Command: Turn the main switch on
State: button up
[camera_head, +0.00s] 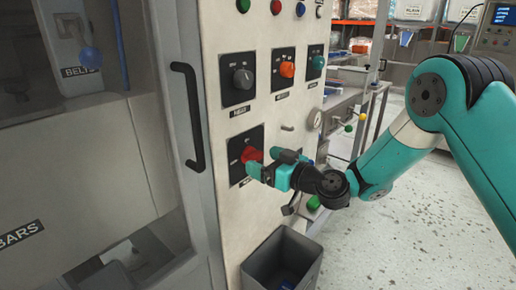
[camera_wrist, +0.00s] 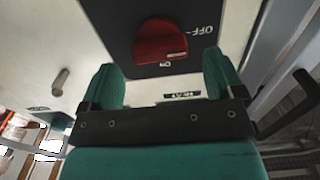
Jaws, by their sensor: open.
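The red rotary switch knob (camera_head: 251,155) sits on a black plate (camera_head: 236,148) low on the pale cabinet panel. In the wrist view the red knob (camera_wrist: 160,42) is near the top, with "OFF" to its right and a small "ON" below it. A pale mark shows on the knob's lower edge; I cannot tell exactly which label it points to. My gripper (camera_head: 270,163) is open in front of the knob. In the wrist view my gripper's green fingers (camera_wrist: 160,78) stand either side of the knob's line, with the knob beyond them. I see no contact.
Above are a black knob (camera_head: 243,79), an orange knob (camera_head: 287,69) and a teal knob (camera_head: 318,62). A door handle (camera_head: 189,115) stands out at the left. A grey bin (camera_head: 262,262) is below. Open floor (camera_head: 430,215) lies at right.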

aim_at(253, 157)
jog(key=shift+p+x, duration=0.3)
jog(key=shift+x, duration=1.15)
jog(key=c, duration=0.9)
